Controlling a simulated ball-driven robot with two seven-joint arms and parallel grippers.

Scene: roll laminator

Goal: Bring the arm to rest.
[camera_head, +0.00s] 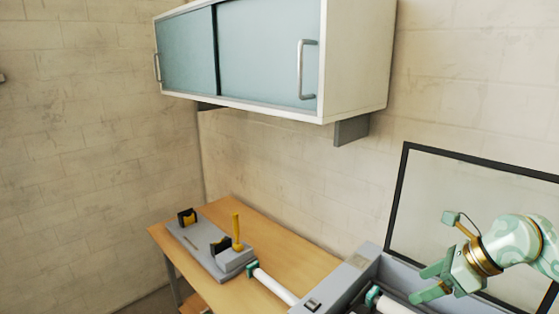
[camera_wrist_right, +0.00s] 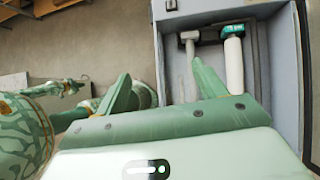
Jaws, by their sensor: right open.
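My right gripper (camera_head: 418,284) is at the lower right of the head view, with its green fingers apart and nothing between them. It is above or in front of the grey laminator housing (camera_head: 340,288); the exact gap cannot be told. In the right wrist view the open fingers (camera_wrist_right: 163,75) show with the grey housing (camera_wrist_right: 283,70) beyond them. A white roll (camera_wrist_right: 234,66) with a teal end lies inside it, apart from the right-hand finger. What seems to be my left gripper (camera_wrist_right: 73,87) shows small at the left of the wrist view; its jaws are unclear.
A wooden table (camera_head: 290,236) carries a grey fixture (camera_head: 205,243) with a yellow upright handle (camera_head: 236,226). A white bar with a teal end (camera_head: 272,285) lies near the housing. A black-framed panel (camera_head: 400,195) stands behind my right arm. A wall cabinet (camera_head: 355,60) hangs above.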

